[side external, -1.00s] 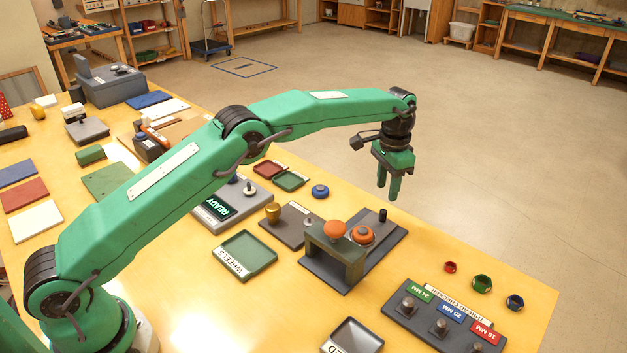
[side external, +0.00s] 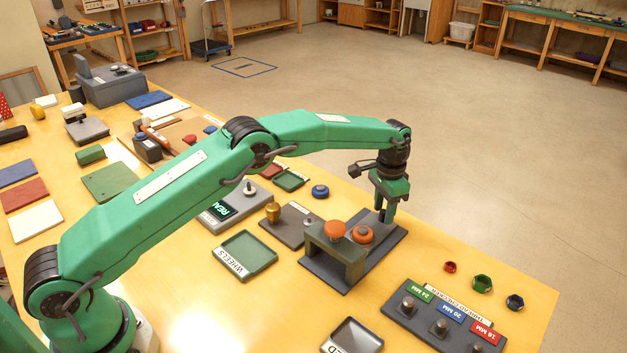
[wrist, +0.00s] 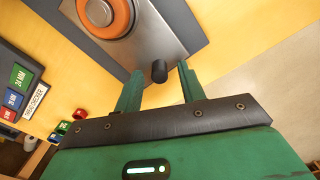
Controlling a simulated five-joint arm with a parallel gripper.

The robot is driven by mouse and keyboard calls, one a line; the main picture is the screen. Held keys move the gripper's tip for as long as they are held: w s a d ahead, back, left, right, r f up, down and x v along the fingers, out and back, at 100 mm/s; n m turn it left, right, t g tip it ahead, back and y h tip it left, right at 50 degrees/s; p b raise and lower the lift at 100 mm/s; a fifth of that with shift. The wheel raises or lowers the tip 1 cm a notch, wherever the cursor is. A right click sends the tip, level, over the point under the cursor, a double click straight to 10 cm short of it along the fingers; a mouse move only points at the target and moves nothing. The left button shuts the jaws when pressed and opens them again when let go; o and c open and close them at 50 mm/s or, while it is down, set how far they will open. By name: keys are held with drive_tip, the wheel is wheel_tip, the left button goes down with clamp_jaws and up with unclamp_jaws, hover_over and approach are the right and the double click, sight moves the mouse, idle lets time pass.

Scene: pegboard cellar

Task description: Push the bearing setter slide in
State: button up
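The bearing setter stands near the table's right edge: a dark base plate (side external: 325,276), a grey-green arch (side external: 340,262) and an orange knob (side external: 335,229) on top. An orange wheel (side external: 362,234) sits on its slide beside the arch. In the wrist view the slide (wrist: 150,45) is a metallic plate carrying the orange wheel (wrist: 105,14), with a short black peg (wrist: 159,72) at its near end. My gripper (side external: 386,214) is low at the peg, open, its green fingers (wrist: 158,78) on either side with gaps. The side view mostly hides the peg behind the fingers.
A green tray labelled WHEELS (side external: 246,257) and a grey block with a brass knob (side external: 290,232) lie left of the setter. The thread checker (side external: 440,318) with several labelled posts is in front. A blue ring (side external: 320,191) lies behind; bare floor is beyond the table edge.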

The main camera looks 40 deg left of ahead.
sight(357, 233)
drive_tip(key=shift+f, duration=0.4)
clamp_jaws()
drive_tip(key=shift+s, duration=0.2)
drive_tip(key=shift+s+d+r, duration=0.1)
drive_tip(key=shift+s, duration=5.2)
unclamp_jaws()
